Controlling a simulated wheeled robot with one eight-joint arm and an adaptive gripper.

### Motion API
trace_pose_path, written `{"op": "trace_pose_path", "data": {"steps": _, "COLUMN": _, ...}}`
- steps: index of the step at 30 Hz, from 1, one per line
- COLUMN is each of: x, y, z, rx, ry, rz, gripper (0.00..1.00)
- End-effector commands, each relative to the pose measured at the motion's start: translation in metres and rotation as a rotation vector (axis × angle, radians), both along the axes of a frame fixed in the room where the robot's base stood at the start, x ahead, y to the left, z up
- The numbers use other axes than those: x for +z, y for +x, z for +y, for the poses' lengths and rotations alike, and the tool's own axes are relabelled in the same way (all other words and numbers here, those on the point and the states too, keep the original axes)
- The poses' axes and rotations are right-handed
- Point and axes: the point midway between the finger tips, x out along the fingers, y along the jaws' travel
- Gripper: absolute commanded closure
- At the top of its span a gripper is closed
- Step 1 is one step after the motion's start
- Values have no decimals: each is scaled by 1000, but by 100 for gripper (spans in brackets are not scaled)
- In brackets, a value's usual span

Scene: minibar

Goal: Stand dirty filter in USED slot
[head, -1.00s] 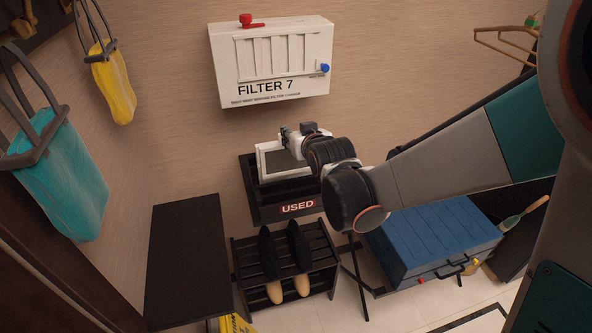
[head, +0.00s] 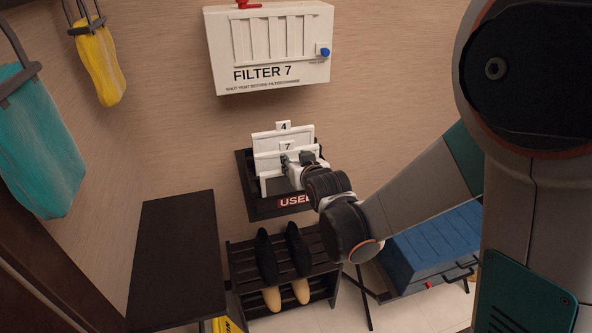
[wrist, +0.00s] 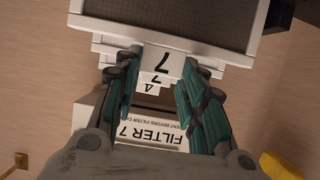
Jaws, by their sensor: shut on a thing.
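The dirty filter (head: 266,170) is a white-framed panel with a tab marked 7, at the dark USED rack (head: 262,208). Another white filter (head: 270,138), marked 4, stands behind it. My gripper (head: 289,162) is at the front of filter 7. In the wrist view my gripper (wrist: 162,68) has its teal fingers on both sides of the 7 tab, shut on it. Filter 7's grey mesh (wrist: 200,18) shows there beyond the tab. Filter 7 looks roughly upright. Its lower edge is partly hidden by my gripper and the rack, so I cannot tell how it is seated.
The white FILTER 7 box (head: 268,50) hangs on the wall above. A black side table (head: 178,255) is left, a shoe rack (head: 240,262) stands below, and a blue case (head: 435,245) is right. Teal (head: 40,140) and yellow (head: 98,68) bags hang left.

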Motion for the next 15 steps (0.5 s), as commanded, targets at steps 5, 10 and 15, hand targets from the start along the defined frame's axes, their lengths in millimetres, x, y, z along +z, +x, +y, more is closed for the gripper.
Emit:
{"op": "trace_pose_path", "data": {"steps": 5, "x": -8, "y": 0, "z": 0, "rx": 0, "ry": 0, "rz": 0, "gripper": 100}}
{"op": "trace_pose_path", "data": {"steps": 10, "x": -7, "y": 0, "z": 0, "rx": 0, "ry": 0, "rz": 0, "gripper": 100}}
{"op": "trace_pose_path", "data": {"steps": 15, "x": -10, "y": 0, "z": 0, "rx": 0, "ry": 0, "rz": 0, "gripper": 51}}
